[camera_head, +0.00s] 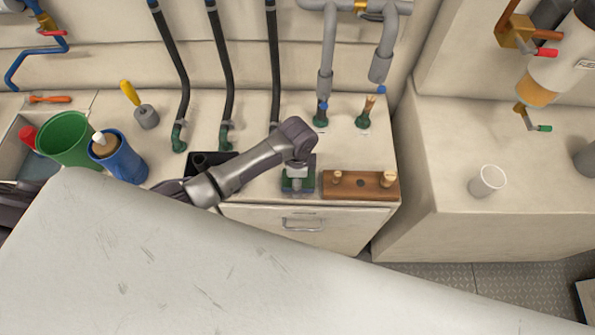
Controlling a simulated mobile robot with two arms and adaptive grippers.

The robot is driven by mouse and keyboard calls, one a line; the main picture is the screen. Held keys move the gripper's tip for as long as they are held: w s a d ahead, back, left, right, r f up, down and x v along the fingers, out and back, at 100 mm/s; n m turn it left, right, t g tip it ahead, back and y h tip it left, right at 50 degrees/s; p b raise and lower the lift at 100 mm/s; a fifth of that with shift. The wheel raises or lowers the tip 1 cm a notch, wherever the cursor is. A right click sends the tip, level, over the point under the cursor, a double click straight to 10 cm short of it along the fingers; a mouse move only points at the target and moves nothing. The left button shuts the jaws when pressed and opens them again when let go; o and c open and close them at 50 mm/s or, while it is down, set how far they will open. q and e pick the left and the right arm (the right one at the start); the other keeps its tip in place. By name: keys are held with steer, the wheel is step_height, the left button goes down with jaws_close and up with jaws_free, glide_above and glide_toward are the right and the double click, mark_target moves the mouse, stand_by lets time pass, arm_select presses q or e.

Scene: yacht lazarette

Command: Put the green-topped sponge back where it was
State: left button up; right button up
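My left arm comes in from the left across the counter, and its wrist points down near the counter's front edge. My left gripper (298,173) is over a small dark green block (289,185), which looks like the green-topped sponge. The gripper covers the middle of the block; green shows around it. The fingers are too small and hidden to tell whether they are open or shut, or whether they touch the block. My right gripper is not in view.
A wooden block with pegs (360,186) stands just right of the gripper. A black bin (228,158), blue cup (128,163) and green bucket (66,141) are to the left. Hoses rise behind. A white cup (487,181) stands on the right counter. A pale scratched panel (150,270) fills the foreground.

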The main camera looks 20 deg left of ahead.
arm_select(q)
step_height(320, 180, up, 12)
stand_by(0.4)
stand_by(0.4)
steer(key=s+d+f+n+t+h, duration=0.1)
steer(key=s+n+t+h, duration=0.1)
steer(key=s+n, duration=0.6)
steer(key=s+a+r+n+t+y, duration=0.25)
steer(key=s+a+n, duration=0.25)
steer(key=s+a, duration=0.5)
step_height(320, 180, down, 24)
steer(key=s+d+g+b, duration=0.2)
steer(key=s+a+f+g+b, duration=0.1)
steer(key=s+a+f, duration=0.2)
steer(key=s+f, duration=1.4)
step_height(320, 180, down, 3)
steer(key=shift+s+f+m, duration=0.2)
steer(key=shift+m, duration=0.1)
